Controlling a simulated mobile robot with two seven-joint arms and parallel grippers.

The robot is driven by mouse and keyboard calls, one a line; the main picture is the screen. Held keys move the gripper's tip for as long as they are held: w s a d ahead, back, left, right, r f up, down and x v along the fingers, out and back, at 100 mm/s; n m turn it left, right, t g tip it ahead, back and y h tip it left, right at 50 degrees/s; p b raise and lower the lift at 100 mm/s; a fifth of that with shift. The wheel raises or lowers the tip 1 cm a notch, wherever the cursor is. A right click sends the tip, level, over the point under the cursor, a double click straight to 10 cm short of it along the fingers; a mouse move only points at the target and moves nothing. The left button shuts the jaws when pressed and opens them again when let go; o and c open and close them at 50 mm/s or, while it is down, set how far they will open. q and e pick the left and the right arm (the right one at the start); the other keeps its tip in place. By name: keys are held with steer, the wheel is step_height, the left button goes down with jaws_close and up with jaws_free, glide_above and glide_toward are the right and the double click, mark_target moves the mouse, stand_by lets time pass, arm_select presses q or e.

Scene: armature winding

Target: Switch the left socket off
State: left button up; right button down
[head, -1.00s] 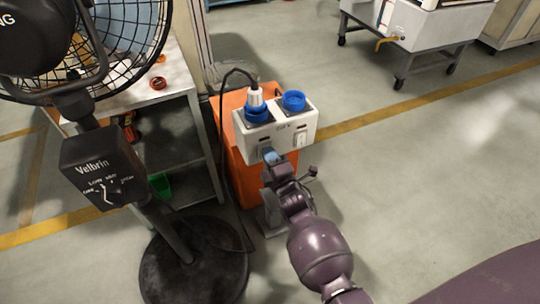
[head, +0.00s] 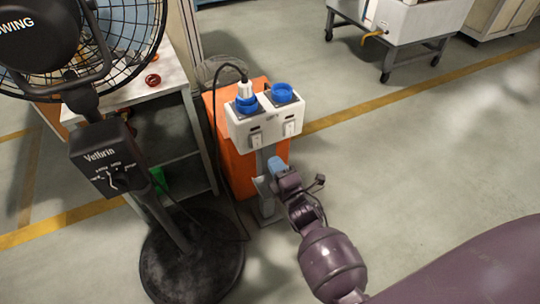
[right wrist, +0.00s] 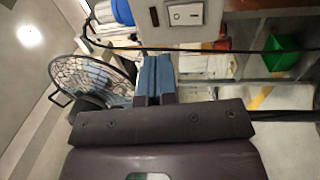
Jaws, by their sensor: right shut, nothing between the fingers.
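The white socket box (head: 262,125) stands on a grey post and has two blue sockets on its top. A white plug (head: 245,89) sits in the left socket (head: 247,104); the right socket (head: 282,93) holds no plug. The left switch (head: 256,141) and the right switch (head: 289,129) are on the front face. My right gripper (head: 275,164) is shut and empty, just below the box and apart from the switches. In the right wrist view its blue fingers (right wrist: 155,78) are together, near a white rocker switch (right wrist: 187,14). My left gripper is out of view.
An orange box (head: 236,165) stands behind the post. A black fan stand (head: 192,262) and its control box (head: 104,157) are at the left, by a small table (head: 172,78). A black cable runs from the plug.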

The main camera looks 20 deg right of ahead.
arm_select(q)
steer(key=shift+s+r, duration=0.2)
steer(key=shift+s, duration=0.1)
arm_select(e)
steer(key=shift+s+r, duration=0.15)
steer(key=shift+s, duration=0.9)
steer(key=shift+s+r, duration=0.1)
steer(key=shift+s, duration=0.9)
arm_select(q)
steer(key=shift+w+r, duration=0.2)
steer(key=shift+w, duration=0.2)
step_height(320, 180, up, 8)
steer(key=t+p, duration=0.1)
steer(key=p, duration=0.8)
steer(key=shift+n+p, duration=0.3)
arm_select(e)
steer(key=s+d+r+m+g, duration=0.1)
steer(key=s+m+g, duration=0.1)
steer(key=s+m, duration=0.3)
steer(key=s+d+r+m+g, duration=0.2)
steer(key=s+m, duration=0.4)
steer(key=s, duration=0.7)
steer(key=s+d+r+m+g, duration=0.1)
steer(key=s+m+g, duration=0.3)
steer(key=s, duration=0.5)
steer(key=shift+s+d+r+m+h, duration=0.3)
steer(key=shift+d+m, duration=0.3)
steer(key=shift+m, duration=0.5)
